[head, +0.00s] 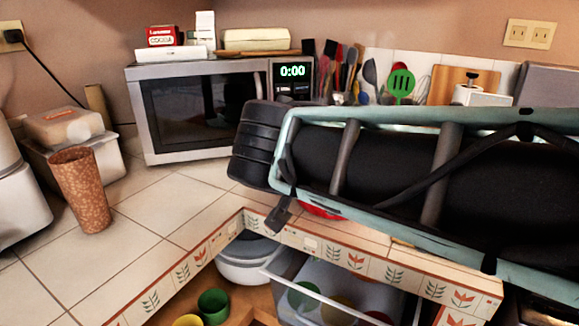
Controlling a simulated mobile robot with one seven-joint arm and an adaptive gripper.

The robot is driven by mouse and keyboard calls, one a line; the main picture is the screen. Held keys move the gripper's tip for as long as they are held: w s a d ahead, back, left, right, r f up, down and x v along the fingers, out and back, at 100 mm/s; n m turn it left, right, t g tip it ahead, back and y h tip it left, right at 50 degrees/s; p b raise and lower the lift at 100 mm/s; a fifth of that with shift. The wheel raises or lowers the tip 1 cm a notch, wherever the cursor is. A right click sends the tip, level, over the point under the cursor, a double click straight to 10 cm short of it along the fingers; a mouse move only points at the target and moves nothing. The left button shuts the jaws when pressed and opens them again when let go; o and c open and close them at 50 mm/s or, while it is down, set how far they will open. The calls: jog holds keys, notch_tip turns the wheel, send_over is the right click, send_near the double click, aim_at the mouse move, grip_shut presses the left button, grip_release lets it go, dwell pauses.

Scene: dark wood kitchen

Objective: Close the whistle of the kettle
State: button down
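No whole kettle shows in the head view. A small strip of a red object (320,210) shows on the counter just under my arm; it may be part of the kettle, but I cannot tell. No whistle is visible. My arm covers the right half of the view and hides most of what is behind it. A small dark piece (280,213) sticks out below the arm at the counter's edge; it may be part of my gripper. Its fingers cannot be made out, nor whether they hold anything.
A microwave (195,112) stands at the back. A brown tumbler (80,190) is on the left of the tiled counter (150,205), with clear tiles around it. Utensils, including a green slotted spatula (400,83), are behind my arm. Open shelving below holds a green cup (213,304).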

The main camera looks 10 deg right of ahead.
jog(key=shift+b, duration=0.5)
jog(key=c, duration=2)
grip_release()
jog(key=p, duration=0.3)
jog(key=shift+r+p, duration=0.35)
jog(key=shift+p, duration=0.05)
jog(key=g+p, duration=0.1)
jog(key=p, duration=0.6)
jog(key=g+y+p, duration=0.1)
jog(key=g+p, duration=0.1)
jog(key=p, duration=0.5)
jog(key=g+y+p, duration=0.1)
jog(key=p, duration=0.6)
jog(key=shift+w+d+r+g, duration=0.25)
jog(key=shift+w+r+g, duration=0.05)
jog(key=shift+w+g, duration=0.1)
jog(key=shift+g+y+p, duration=0.3)
jog(key=shift+p, duration=0.6)
jog(key=shift+w+g+p, duration=0.15)
jog(key=shift+g+p, duration=0.15)
jog(key=shift+p, duration=0.5)
jog(key=shift+d+f, duration=0.1)
jog(key=shift+w+g+y+p, duration=0.2)
jog(key=shift+g+y+p, duration=0.4)
jog(key=shift+p, duration=0.55)
